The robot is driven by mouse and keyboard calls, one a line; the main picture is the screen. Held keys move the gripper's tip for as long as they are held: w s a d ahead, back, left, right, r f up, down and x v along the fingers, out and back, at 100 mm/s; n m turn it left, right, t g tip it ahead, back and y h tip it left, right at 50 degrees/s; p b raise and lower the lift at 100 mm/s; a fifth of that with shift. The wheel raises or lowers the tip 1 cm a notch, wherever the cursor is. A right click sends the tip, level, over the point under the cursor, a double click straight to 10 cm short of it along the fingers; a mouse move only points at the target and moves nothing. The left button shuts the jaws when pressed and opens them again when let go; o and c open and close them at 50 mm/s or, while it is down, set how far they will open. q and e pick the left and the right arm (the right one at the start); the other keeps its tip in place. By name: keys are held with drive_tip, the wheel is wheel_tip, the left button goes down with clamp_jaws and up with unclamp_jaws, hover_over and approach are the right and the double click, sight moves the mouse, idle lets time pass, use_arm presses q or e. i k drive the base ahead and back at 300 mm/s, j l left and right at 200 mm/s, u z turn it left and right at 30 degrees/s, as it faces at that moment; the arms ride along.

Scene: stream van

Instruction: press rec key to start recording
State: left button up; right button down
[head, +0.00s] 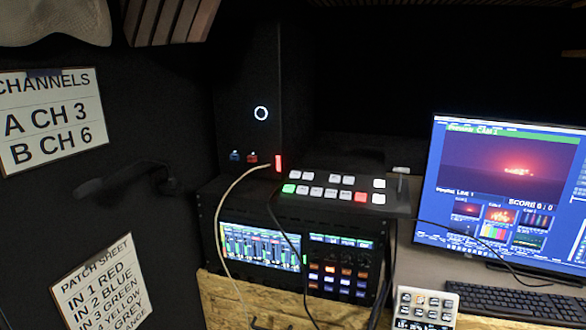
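No key label is legible as REC. A black switcher panel (330,205) sits on top of a rack unit, with rows of white keys, one green key (289,188) at its left end and one red key (361,197) toward its right. A small light-coloured keypad (425,308) with several keys is at the bottom edge, partly cut off; its markings are too small to read. The rack unit (297,254) below the switcher has a lit level-meter screen and coloured buttons. Neither of my grippers is in view.
A monitor (505,195) stands at right with a black keyboard (522,303) before it. A pale cable (222,205) and a dark cable hang across the rack's front. A dark bar (125,178) sticks out from the left wall near two paper signs (52,119).

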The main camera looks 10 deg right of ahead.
sight(332, 178)
drive_tip(key=i+j, duration=0.45)
drive_tip(key=j, duration=0.25)
drive_tip(key=i+j, duration=0.25)
drive_tip(key=j, duration=0.15)
drive_tip(key=l+z, duration=0.05)
